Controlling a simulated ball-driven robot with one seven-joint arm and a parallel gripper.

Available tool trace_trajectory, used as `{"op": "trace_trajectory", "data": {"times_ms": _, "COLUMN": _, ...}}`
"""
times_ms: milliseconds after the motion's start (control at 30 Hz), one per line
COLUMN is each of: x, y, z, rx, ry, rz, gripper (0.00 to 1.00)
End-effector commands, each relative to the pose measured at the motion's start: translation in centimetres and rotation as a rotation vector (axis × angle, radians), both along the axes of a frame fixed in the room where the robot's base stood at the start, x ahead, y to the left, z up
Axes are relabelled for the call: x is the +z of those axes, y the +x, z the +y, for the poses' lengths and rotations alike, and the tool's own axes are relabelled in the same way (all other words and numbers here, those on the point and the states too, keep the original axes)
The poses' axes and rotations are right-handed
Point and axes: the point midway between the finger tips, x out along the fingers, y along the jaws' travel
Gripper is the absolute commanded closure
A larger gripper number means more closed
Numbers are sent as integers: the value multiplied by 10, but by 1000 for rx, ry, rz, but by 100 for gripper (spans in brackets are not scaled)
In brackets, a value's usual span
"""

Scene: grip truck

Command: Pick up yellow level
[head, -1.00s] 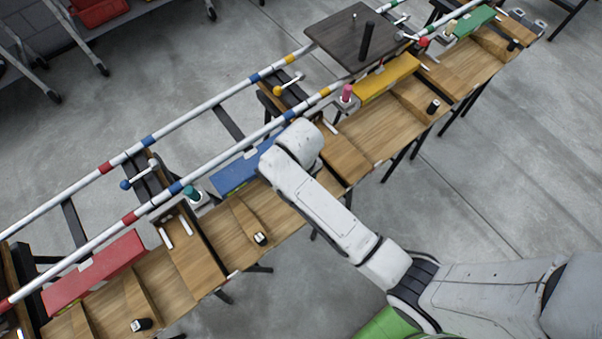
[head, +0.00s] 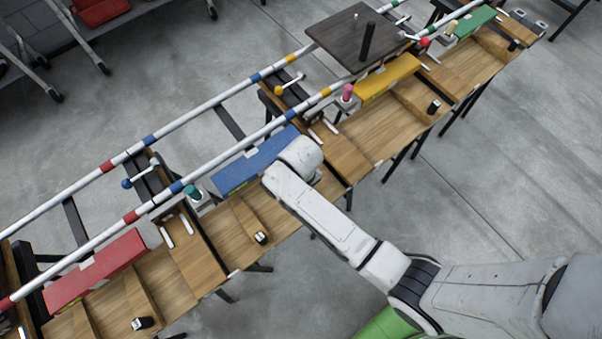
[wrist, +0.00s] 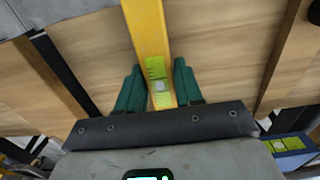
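The yellow level (head: 387,78) lies on the wooden bench (head: 368,132), right of my arm in the head view. In the wrist view the yellow level (wrist: 147,35) runs down from the top edge, with a yellow-green label and a round pale spot. My gripper (wrist: 159,66) has dark green fingers. They are apart, one on each side of the level in the picture, with narrow gaps showing. The level seems to lie beyond the fingertips; the exact distance is hard to tell. In the head view my gripper is hidden behind my arm.
A blue level (head: 253,163) lies beside my arm, a red one (head: 95,272) at lower left and a green one (head: 474,21) at upper right. A pink-topped post (head: 347,93) stands left of the yellow level. A dark board (head: 352,35) with an upright black rod is behind it.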

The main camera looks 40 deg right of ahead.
Motion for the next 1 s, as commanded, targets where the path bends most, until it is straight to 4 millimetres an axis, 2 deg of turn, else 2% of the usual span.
{"op": "trace_trajectory", "data": {"times_ms": 33, "x": 0, "y": 0, "z": 0, "rx": 0, "ry": 0, "rz": 0, "gripper": 72}}
{"op": "trace_trajectory", "data": {"times_ms": 333, "x": 0, "y": 0, "z": 0, "rx": 0, "ry": 0, "rz": 0, "gripper": 100}}
{"op": "trace_trajectory", "data": {"times_ms": 1000, "x": 6, "y": 2, "z": -1, "rx": -1, "ry": 0, "rz": -1, "gripper": 100}}
